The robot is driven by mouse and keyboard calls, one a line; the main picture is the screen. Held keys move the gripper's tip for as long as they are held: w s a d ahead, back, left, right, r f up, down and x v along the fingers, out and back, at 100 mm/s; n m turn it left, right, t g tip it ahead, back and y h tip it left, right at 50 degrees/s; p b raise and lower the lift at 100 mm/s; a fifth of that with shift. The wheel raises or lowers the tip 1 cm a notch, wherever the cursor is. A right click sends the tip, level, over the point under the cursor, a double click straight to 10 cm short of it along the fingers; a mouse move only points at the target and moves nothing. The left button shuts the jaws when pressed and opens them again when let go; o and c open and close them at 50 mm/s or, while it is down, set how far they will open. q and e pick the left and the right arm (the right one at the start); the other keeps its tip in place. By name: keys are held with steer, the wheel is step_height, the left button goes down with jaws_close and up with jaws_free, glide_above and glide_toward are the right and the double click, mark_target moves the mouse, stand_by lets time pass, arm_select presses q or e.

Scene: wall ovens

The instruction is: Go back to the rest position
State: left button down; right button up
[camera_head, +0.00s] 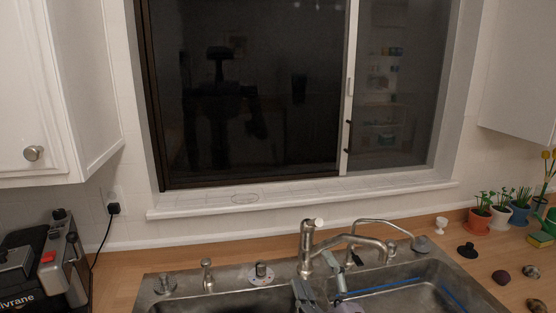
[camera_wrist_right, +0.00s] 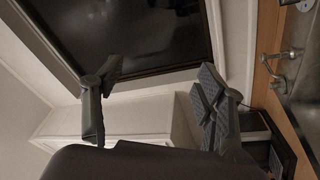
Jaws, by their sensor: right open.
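My right gripper (camera_head: 318,272) shows at the bottom centre of the head view, over the sink and just beside the faucet. In the right wrist view my right gripper (camera_wrist_right: 158,82) has its two grey fingers spread wide apart with nothing between them. It is open and empty. My left gripper is in neither view.
The metal sink (camera_head: 222,302) with its faucet (camera_head: 306,245) lies below the dark window (camera_head: 255,90). A coffee machine (camera_head: 62,262) stands at the left. Potted plants (camera_head: 478,222) and several dark stones stand at the right. White cabinets (camera_head: 60,70) hang on both sides.

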steer(key=s+d+f+m+g+h, duration=0.45)
steer(key=d+f+m, duration=0.25)
steer(key=f, duration=0.4)
steer(key=s+d+f+m+g+h, duration=0.1)
steer(key=s+d+f+m+g, duration=0.3)
steer(key=s+f, duration=0.6)
steer(key=s+d+f+m+g+h, duration=0.15)
steer(key=s+f+g, duration=0.5)
steer(key=s, duration=0.65)
step_height(320, 180, down, 36)
steer(key=s+g+y+b, duration=0.1)
steer(key=s+g+b, duration=0.15)
steer(key=b, duration=0.85)
steer(key=s+d+f+b, duration=0.1)
steer(key=s+f+b, duration=0.3)
steer(key=s+f, duration=0.4)
steer(key=s+d+f+b, duration=0.2)
steer(key=s+f+b, duration=0.2)
steer(key=s+f, duration=0.5)
step_height(320, 180, down, 8)
steer(key=shift+d+f+g+b, duration=0.2)
steer(key=shift+g+b, duration=0.1)
steer(key=shift+g, duration=0.05)
steer(key=shift+s, duration=0.1)
